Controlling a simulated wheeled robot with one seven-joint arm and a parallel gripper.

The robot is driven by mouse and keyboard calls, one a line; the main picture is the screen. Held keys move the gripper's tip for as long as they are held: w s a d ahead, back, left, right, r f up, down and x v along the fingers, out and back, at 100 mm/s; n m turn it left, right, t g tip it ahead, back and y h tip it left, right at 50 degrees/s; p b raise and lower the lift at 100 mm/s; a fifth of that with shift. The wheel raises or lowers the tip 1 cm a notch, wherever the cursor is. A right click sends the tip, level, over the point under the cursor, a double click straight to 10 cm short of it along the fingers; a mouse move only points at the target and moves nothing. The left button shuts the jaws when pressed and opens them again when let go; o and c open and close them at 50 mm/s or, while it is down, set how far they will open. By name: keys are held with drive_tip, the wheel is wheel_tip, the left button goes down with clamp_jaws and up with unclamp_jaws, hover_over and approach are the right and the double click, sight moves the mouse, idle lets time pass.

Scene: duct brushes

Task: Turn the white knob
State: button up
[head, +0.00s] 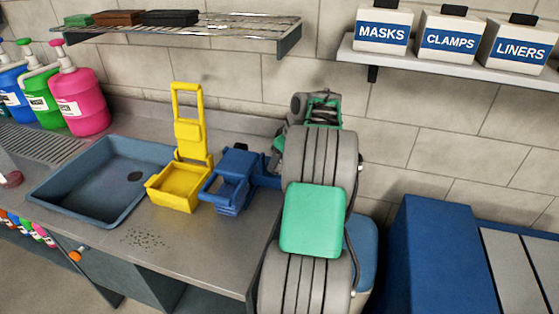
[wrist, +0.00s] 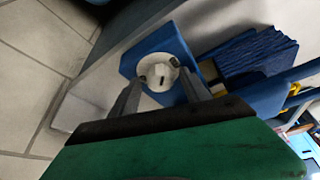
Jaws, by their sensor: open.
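The white knob (wrist: 159,73) shows in the wrist view, round and pale with a dark mark on its face, set on a blue square plate or housing (wrist: 178,45). My gripper (wrist: 164,77) is open, with one grey finger to the left and one to the right of the knob. The fingertips appear at the knob's edges; I cannot tell whether they touch it. In the head view my arm blocks the area around my gripper, and I cannot make out the knob there.
A blue wringer-like device (head: 232,180) and a yellow one (head: 180,185) stand on the grey counter beside my arm. A sink (head: 50,190) and pump bottles (head: 80,100) are left. A wire shelf (head: 230,30) hangs above; a blue cabinet (head: 435,260) stands right.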

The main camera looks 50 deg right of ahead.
clamp_jaws()
idle(0.5)
drive_tip(key=m+h+b, duration=0.1)
drive_tip(key=m, duration=0.1)
drive_tip(key=m+b, duration=0.2)
drive_tip(key=shift+w+a+m+h, duration=0.1)
drive_tip(key=shift+a+m+h, duration=0.1)
drive_tip(key=shift+m+h, duration=0.15)
drive_tip(key=shift+r+m+g+h+b, duration=0.15)
drive_tip(key=shift+m+h, duration=0.3)
drive_tip(key=shift+m, duration=0.7)
drive_tip(key=shift+f+m+g+h+b, duration=0.1)
drive_tip(key=shift+m+g+h+b, duration=0.25)
drive_tip(key=shift+m, duration=0.75)
